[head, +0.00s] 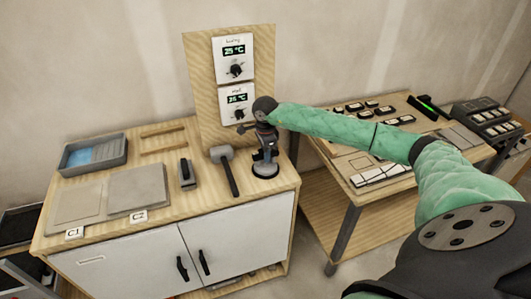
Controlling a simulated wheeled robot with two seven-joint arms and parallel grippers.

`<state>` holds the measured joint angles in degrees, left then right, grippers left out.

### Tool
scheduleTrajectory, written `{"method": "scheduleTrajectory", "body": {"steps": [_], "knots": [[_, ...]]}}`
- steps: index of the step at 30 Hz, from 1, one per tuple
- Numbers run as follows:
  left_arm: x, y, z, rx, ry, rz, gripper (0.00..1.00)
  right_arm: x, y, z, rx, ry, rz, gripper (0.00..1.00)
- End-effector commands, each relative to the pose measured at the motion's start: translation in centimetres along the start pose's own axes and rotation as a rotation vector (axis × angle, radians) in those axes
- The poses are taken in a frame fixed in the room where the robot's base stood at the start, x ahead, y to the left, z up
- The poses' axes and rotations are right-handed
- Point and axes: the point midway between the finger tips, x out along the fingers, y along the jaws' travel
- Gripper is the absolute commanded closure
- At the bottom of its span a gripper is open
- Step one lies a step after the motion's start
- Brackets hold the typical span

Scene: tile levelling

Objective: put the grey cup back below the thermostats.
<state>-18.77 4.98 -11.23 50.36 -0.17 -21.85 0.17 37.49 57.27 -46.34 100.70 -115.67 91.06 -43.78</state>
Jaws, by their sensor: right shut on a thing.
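The grey cup (265,169), a dark round-based piece, is at the right end of the wooden cabinet top, just right of the mallet. My right gripper (265,150) points down and is shut on its upper part, hiding some of it. The cup looks upright; whether its base touches the top I cannot tell. The two thermostats, upper (234,59) and lower (236,103), are on an upright wooden panel (203,95) behind and left of the gripper. Both displays appear to read 25 °C. My left gripper is out of view.
A mallet (226,167), a dark block tool (187,173), two grey tiles (137,189) by labels C1 and C2, and a blue-filled tray (92,154) are on the cabinet top. Another table (318,143) with small tiles stands right, partly behind my right arm.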

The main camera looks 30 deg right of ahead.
Motion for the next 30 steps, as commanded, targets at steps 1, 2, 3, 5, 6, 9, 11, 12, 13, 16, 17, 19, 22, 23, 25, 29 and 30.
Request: {"method": "scheduleTrajectory", "body": {"steps": [1,2,3,5,6,9,11,12,13,16,17,19,22,23,25,29,30], "knots": [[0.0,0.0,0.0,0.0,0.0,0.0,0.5,-0.1,0.0,0.0,0.0,0.0,-0.001,1.0],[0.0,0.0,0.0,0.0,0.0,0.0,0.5,-0.1,0.0,0.0,0.0,0.0,-0.001,1.0],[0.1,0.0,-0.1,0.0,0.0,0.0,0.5,0.0,0.0,0.0,0.0,0.0,-0.001,1.0],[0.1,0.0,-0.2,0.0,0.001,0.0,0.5,0.0,0.0,0.0,0.0,0.0,-0.001,1.0],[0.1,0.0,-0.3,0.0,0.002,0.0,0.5,0.1,0.0,0.0,0.0,0.0,-0.001,1.0],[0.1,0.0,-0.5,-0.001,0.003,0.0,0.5,0.1,-0.1,0.0,0.0,0.0,-0.001,1.0],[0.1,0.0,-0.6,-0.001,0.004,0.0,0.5,0.2,0.0,0.0,0.0,0.0,0.0,0.78],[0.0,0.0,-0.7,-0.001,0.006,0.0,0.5,0.2,0.0,0.0,0.0,0.0,0.0,0.7],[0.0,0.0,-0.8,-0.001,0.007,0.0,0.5,0.2,0.0,0.0,0.0,0.0,0.0,0.64],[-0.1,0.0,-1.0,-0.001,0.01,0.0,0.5,0.2,0.0,0.0,0.0,0.0,0.0,0.58],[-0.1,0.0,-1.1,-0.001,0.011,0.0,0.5,0.2,0.0,0.0,0.0,0.0,0.0,0.58],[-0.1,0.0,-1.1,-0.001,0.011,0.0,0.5,0.2,0.0,0.0,0.0,0.0,0.0,0.58],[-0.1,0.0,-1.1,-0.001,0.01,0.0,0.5,0.2,0.0,0.0,0.0,0.0,0.0,0.58],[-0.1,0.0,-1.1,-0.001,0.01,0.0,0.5,0.1,0.0,0.0,0.0,0.0,0.0,0.58],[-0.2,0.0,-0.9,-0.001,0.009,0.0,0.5,0.0,0.0,0.0,0.0,0.0,0.0,0.58],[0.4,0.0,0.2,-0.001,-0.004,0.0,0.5,-0.2,-0.1,0.0,0.0,0.0,-0.002,0.58],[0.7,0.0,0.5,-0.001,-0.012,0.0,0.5,-0.5,-0.1,0.0,0.001,0.0,-0.003,0.58]]}}
